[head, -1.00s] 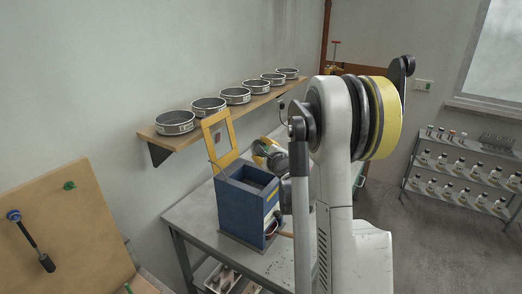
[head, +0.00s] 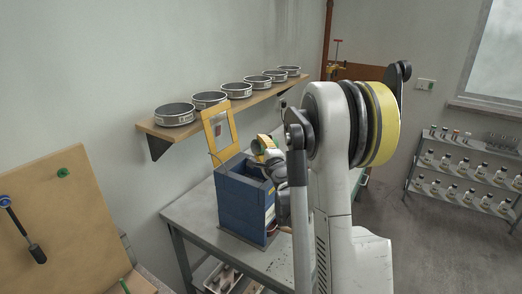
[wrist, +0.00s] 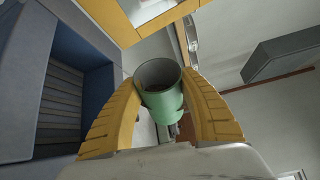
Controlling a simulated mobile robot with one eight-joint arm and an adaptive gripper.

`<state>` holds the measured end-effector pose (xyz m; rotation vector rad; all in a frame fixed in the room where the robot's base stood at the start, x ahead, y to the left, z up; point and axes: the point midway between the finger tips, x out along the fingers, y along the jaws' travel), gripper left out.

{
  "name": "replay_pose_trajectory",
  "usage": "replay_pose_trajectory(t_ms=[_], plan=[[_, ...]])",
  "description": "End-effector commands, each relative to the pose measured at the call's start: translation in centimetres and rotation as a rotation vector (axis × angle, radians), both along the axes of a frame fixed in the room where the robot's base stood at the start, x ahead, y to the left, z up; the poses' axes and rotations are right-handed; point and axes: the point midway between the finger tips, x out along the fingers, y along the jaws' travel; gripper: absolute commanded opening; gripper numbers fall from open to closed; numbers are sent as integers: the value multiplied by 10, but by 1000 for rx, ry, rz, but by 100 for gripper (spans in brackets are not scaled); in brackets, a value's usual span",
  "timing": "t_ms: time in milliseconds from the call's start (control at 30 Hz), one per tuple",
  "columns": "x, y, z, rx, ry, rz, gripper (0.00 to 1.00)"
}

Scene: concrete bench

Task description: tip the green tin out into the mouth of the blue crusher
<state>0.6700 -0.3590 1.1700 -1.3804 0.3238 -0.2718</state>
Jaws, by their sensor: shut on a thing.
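The green tin (wrist: 163,102) is held between the yellow fingers of my gripper (wrist: 163,88). Its open rim and dark inside face the wrist camera; I cannot make out any contents. The blue crusher (head: 238,212) stands on the grey bench, its square mouth open at the top. In the wrist view the crusher (wrist: 28,60) fills the left side, with ridged plates inside its mouth, and the tin is to the right of that mouth. In the head view my gripper (head: 264,144) is just behind and right of the crusher, partly hidden by my arm.
A yellow frame (head: 219,131) stands up at the crusher's back edge. A wooden shelf (head: 200,123) with several round sieves (head: 174,115) runs along the wall above. A tan board (head: 60,215) is at left. A rack of bottles (head: 465,170) stands far right.

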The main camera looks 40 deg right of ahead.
Motion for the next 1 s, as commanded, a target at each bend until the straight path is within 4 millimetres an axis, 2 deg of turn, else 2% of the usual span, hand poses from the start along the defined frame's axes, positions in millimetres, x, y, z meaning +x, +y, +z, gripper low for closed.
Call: replay_pose_trajectory(t_ms=[233,1000], plan=[[0,2,-8,-88,0,-2,10],[0,15,-7,-507,-4,0,10]])
